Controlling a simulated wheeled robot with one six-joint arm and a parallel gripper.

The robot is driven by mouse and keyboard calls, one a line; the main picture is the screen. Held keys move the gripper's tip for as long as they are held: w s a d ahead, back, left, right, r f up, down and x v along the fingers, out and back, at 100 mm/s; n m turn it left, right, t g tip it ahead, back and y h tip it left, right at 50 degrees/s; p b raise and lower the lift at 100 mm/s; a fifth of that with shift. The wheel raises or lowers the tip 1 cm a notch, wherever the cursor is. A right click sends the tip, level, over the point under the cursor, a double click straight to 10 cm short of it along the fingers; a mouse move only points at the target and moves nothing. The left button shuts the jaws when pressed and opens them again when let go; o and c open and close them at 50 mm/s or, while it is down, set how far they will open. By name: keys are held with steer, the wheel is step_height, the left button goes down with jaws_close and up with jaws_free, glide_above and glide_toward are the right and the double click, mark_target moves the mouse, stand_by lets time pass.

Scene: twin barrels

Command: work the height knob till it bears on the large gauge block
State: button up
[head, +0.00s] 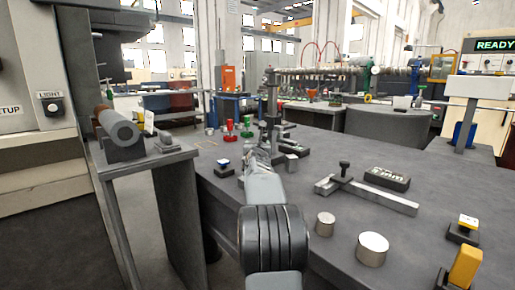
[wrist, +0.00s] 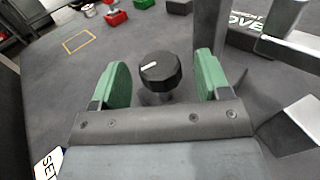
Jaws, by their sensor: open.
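The height knob (wrist: 160,70) is black with a white mark and stands between the two green pads of my gripper (wrist: 162,78) in the wrist view. My gripper is open, with a gap on each side of the knob. A grey metal block (wrist: 290,126), perhaps the large gauge block, is at the right of the wrist view; a small grey block (head: 291,162) stands beside the gauge stand in the head view. The upright gauge stand (head: 271,105) rises behind my arm. My arm hides the knob in the head view, and no contact with a block can be made out.
Two steel cylinders (head: 372,248) (head: 325,224), a caliper-like bar (head: 367,194) and a dark labelled block (head: 387,179) lie to the right. Red and green pieces (head: 247,127) stand behind left. A side bench (head: 150,160) stands left.

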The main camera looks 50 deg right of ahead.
steer(key=shift+s+a, duration=0.1)
steer(key=v, duration=1.1)
steer(key=shift+s+a+p, duration=0.25)
steer(key=shift+s+p, duration=0.1)
steer(key=shift+p, duration=0.05)
